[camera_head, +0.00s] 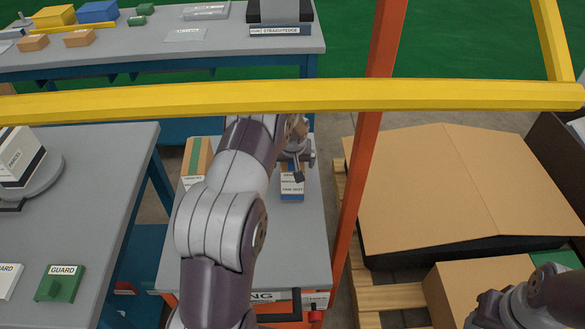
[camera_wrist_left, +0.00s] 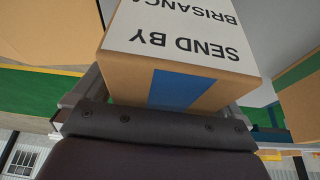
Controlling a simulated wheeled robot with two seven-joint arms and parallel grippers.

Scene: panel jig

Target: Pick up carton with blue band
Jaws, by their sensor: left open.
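The carton with blue band (camera_head: 292,187) stands on a grey-topped cart (camera_head: 312,235), partly hidden by my left gripper (camera_head: 298,168). My left gripper is over the carton. In the left wrist view the carton's brown end with the blue band (camera_wrist_left: 175,88) and its white label reading "SEND BY" fill the space between the two fingers. The left gripper is open, with a finger on either side of the carton; contact cannot be told. A carton with a green band (camera_head: 195,158) stands on the same cart, left of my left arm. Only part of my right arm shows at the lower right.
A yellow rail (camera_head: 200,97) crosses the head view, joined by an orange post (camera_head: 358,175) right of the cart. A large cardboard box (camera_head: 450,190) lies on a pallet at right. A grey table (camera_head: 90,210) with a green GUARD block (camera_head: 60,284) is at left.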

